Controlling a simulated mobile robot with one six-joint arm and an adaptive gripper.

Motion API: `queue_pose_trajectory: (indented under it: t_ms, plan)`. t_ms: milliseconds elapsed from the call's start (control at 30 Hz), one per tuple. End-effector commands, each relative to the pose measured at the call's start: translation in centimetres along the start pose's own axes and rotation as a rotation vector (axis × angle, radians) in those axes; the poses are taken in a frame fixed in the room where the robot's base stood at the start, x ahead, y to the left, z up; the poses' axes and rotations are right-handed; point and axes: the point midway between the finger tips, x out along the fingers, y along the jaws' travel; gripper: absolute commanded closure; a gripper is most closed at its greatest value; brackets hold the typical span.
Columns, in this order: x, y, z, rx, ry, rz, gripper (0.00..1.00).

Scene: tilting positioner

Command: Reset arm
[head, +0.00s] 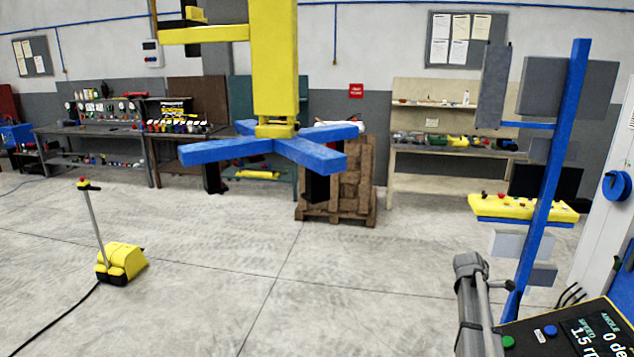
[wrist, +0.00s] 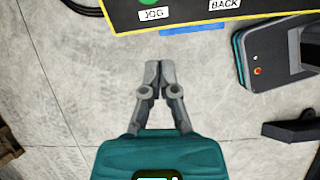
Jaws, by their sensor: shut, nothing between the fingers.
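The tilting positioner (head: 274,70) is a yellow column hanging in the upper middle of the head view, with a blue cross of arms (head: 225,150) at its lower end. A black control panel (head: 540,344) at the lower right has a green button (head: 508,342), small blue and white buttons, and a screen (head: 598,335) reading "0 de" and "1.5 r", cut off by the frame. In the wrist view the yellow-edged panel (wrist: 185,14) shows JOG and BACK labels. My gripper (wrist: 158,66) is shut and empty, its tips just below the panel edge in the picture; contact is not seen.
A blue post (head: 548,185) carries grey plates and a yellow button console (head: 520,207) at the right. A yellow foot pedal unit (head: 122,262) with a cable stands on the left floor. Workbenches line the back wall. The middle floor is clear.

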Motion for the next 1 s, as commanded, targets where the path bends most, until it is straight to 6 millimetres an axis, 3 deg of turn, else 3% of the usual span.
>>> queue_pose_trajectory:
  t_ms: [500, 800, 1000]
  plan:
    - [-3.2, -11.8, -15.1, 0.549, 0.206, -0.045, 1.0]
    - [-4.9, -19.9, -22.2, 0.876, 0.304, -0.158, 1.0]
    - [-5.8, -25.0, -25.8, 1.07, 0.34, -0.253, 1.0]
